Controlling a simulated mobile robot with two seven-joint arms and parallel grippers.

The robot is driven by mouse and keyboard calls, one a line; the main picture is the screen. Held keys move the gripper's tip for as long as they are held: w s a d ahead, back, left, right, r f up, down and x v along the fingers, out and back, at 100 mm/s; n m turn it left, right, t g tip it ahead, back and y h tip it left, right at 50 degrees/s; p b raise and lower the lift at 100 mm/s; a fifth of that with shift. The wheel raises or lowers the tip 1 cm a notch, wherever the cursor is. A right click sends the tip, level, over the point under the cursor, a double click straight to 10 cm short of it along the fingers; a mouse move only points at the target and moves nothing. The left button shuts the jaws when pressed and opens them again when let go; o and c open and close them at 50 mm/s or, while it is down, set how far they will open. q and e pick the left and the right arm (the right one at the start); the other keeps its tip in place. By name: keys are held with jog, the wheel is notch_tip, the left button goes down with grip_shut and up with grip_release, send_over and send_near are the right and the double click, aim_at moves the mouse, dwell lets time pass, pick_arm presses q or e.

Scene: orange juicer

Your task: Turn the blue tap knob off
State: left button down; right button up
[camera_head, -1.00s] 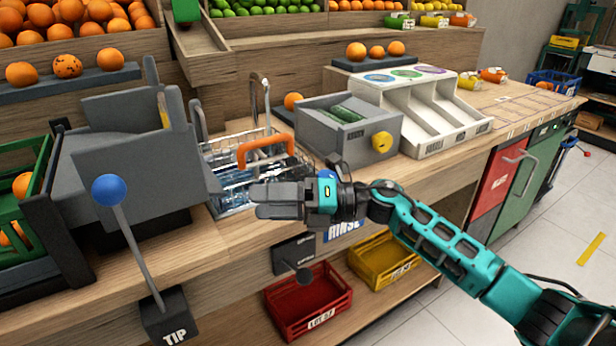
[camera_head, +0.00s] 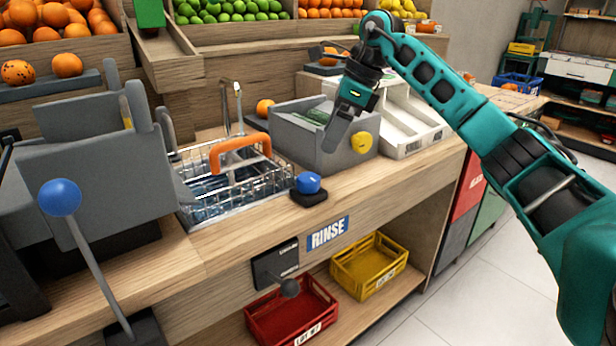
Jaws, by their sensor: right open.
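The blue tap knob (camera_head: 308,183) sits on a small black base on the counter's front edge, right of the wire basket and above the RINSE label. It is in plain view with nothing touching it. The metal tap (camera_head: 232,108) stands behind the wire basket (camera_head: 235,190); I cannot tell whether water runs from it. My right gripper (camera_head: 338,132) is open, seen edge-on, pointing down in front of the grey box, above and to the right of the knob and apart from it. My left gripper is not in view.
The basket has an orange handle (camera_head: 240,150). A grey box (camera_head: 310,135) with a yellow knob (camera_head: 361,142) stands behind my right gripper. A lever with a blue ball (camera_head: 60,197) rises at the left. Red (camera_head: 290,312) and yellow (camera_head: 368,266) crates sit below.

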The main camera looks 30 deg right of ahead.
aim_at(310, 177)
jog(key=b+x, duration=0.2)
jog(key=x, duration=0.9)
jog(key=shift+r, duration=0.1)
jog(key=shift+c, duration=0.3)
jog(key=c, duration=1)
jog(key=shift+o, duration=0.2)
